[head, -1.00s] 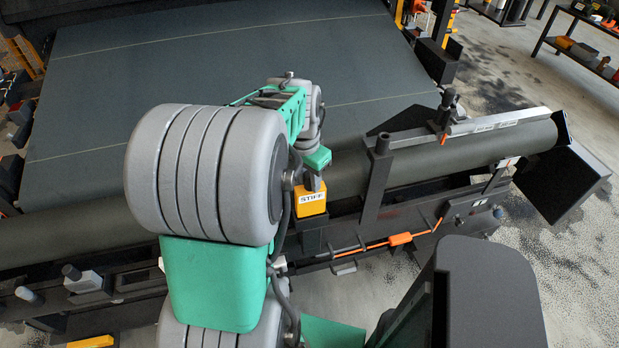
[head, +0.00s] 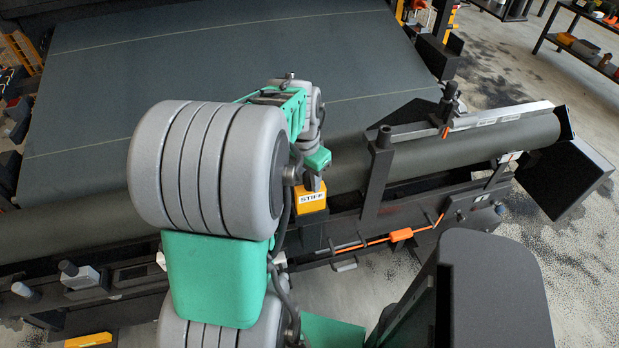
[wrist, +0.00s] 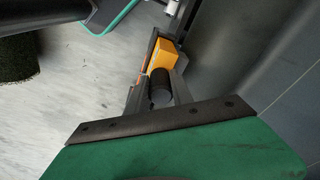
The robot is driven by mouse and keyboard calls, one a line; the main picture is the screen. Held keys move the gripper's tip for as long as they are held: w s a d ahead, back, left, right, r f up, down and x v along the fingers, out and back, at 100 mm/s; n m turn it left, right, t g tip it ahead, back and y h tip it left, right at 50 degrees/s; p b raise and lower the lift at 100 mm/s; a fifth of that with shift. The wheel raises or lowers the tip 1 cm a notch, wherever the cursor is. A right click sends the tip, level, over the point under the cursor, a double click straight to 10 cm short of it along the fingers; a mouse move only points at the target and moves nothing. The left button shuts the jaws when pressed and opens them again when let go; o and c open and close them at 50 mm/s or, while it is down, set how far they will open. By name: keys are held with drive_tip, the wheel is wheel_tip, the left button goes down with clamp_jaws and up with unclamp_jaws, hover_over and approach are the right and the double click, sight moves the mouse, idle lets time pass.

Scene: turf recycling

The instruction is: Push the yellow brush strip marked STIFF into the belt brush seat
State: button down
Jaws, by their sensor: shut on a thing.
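The yellow brush strip marked STIFF (head: 312,200) shows as a yellow block beside the dark belt roller in the head view. My gripper (head: 314,181) is directly above it, partly hidden by my own arm, and is shut on it. In the wrist view the yellow strip (wrist: 164,53) lies beyond a dark round part (wrist: 160,86) between the fingers of my gripper (wrist: 160,96). A dark bracket below the block may be the belt brush seat (head: 310,236). I cannot tell how deep the strip sits in it.
The dark belt roller (head: 440,154) runs behind the strip, with the wide belt (head: 230,60) beyond. A dark upright post (head: 377,180) stands close on the right. An orange cable with a grip (head: 401,235) hangs along the frame. Bare floor lies in front.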

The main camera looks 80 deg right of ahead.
drive_tip(key=shift+f+b, duration=0.9)
drive_tip(key=shift+f, duration=0.5)
drive_tip(key=c, duration=1)
unclamp_jaws()
drive_tip(key=shift+c, duration=0.2)
drive_tip(key=r, duration=0.5)
drive_tip(key=a+r, duration=0.1)
drive_tip(key=r, duration=0.1)
drive_tip(key=shift+w+r, duration=0.2)
drive_tip(key=shift+r, duration=0.2)
drive_tip(key=shift+d, duration=0.1)
